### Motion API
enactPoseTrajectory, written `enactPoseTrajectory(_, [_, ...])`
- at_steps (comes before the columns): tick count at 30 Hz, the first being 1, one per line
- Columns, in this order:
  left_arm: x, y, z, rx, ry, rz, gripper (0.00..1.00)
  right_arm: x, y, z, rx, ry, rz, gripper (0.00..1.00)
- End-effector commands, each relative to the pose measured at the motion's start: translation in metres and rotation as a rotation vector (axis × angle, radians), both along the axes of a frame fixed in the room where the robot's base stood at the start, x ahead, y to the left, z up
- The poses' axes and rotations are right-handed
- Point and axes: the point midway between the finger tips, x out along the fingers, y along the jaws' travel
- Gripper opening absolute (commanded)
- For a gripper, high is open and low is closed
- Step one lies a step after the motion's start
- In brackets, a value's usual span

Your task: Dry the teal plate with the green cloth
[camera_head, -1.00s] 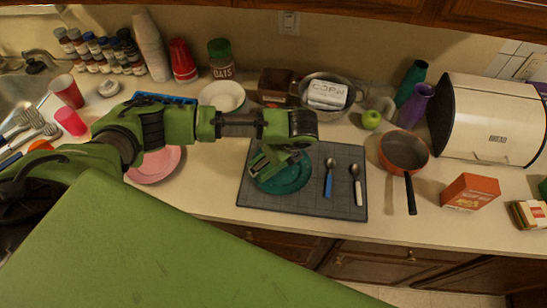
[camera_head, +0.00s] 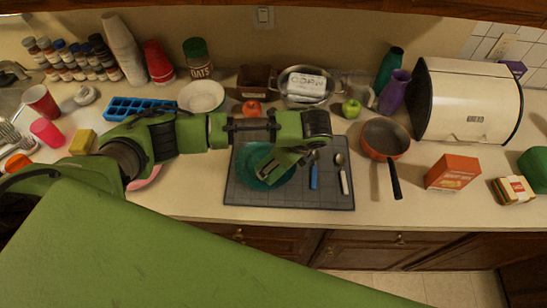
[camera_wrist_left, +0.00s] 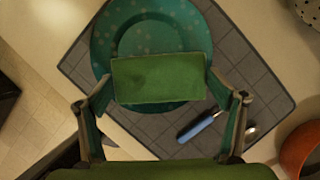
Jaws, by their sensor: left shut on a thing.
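The teal plate (camera_head: 251,161) lies on the grey gridded mat (camera_head: 305,199), and its near-right part is hidden by my left gripper (camera_head: 275,172). In the left wrist view the plate (camera_wrist_left: 193,30) shows many pale spots on its surface. My left gripper is shut on the green cloth (camera_wrist_left: 158,80), a folded green rectangle. The cloth overlaps the near part of the plate in that view; I cannot tell if it presses on it. My right gripper is out of view.
A blue-handled spoon (camera_head: 314,176) and a white-handled spoon (camera_head: 344,180) lie on the mat's right side. An orange pan (camera_head: 384,140) stands to the right. A white bowl (camera_head: 201,96), red apple (camera_head: 251,108) and steel colander (camera_head: 285,84) are behind. Bare counter lies before the orange box (camera_head: 452,172).

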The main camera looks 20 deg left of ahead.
Motion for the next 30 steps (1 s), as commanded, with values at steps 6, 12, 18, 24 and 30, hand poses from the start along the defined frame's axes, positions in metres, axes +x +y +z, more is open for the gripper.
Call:
enactPoseTrajectory(6, [-0.001, 0.010, -0.001, 0.000, 0.003, 0.000, 0.69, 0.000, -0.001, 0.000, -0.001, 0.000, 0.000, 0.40])
enactPoseTrajectory(12, [0.000, 0.029, 0.001, 0.001, 0.001, 0.002, 0.69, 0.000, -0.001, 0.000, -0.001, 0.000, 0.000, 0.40])
enactPoseTrajectory(18, [0.000, 0.037, 0.001, -0.001, 0.001, -0.001, 0.69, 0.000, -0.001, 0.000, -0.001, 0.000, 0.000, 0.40])
enactPoseTrajectory(24, [0.000, 0.048, 0.001, 0.001, 0.002, 0.001, 0.69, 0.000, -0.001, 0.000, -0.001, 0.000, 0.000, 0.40])
enactPoseTrajectory(30, [0.000, 0.066, 0.000, 0.001, 0.002, 0.001, 0.69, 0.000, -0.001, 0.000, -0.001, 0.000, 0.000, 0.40])
